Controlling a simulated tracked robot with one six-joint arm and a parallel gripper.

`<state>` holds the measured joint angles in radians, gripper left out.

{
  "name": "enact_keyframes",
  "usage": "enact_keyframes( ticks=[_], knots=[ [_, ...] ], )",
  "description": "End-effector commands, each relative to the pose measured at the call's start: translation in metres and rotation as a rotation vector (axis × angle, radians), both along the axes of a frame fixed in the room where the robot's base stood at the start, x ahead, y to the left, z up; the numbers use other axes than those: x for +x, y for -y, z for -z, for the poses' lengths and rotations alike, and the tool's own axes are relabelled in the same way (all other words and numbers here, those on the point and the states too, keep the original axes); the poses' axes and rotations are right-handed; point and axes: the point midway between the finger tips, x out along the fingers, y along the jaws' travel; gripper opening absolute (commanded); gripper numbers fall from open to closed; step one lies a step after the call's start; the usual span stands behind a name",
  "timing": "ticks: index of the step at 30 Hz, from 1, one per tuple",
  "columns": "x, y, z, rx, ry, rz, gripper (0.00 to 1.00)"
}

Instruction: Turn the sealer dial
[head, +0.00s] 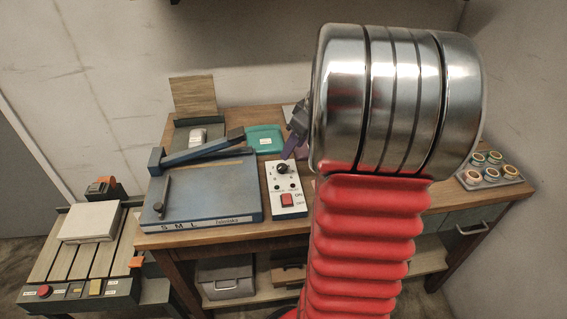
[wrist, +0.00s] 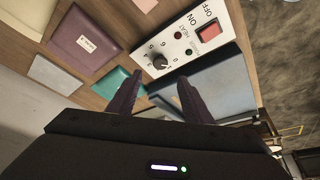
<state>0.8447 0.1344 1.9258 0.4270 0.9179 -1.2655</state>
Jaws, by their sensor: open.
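The sealer dial (head: 283,169) is a black knob on the white control box (head: 287,211), at its far end in the head view. In the wrist view the dial (wrist: 160,62) sits among printed numbers, just beyond the fingertips. My gripper (wrist: 157,78) is open and empty, its two dark fingers apart, with the dial in line with the gap between them. They look apart from the dial. In the head view my gripper (head: 296,138) is partly hidden behind my arm. The red power switch (head: 287,199) is on the box's near end.
A mauve pouch (wrist: 84,40) lies beside the box in the wrist view. A tray of tape rolls (head: 490,177) is at right.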

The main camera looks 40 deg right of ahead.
Motion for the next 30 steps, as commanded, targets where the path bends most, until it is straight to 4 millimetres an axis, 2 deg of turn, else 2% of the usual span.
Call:
enact_keyframes(
  ticks=[3,15,21,30],
  knots=[
    [0.007,-0.002,0.019,0.002,-0.003,-0.001,0.46],
    [0.029,-0.006,0.073,0.002,-0.002,0.0,0.46],
    [0.033,-0.006,0.084,0.0,-0.001,0.001,0.46],
    [0.034,-0.006,0.084,-0.001,-0.001,0.001,0.44]
  ],
)
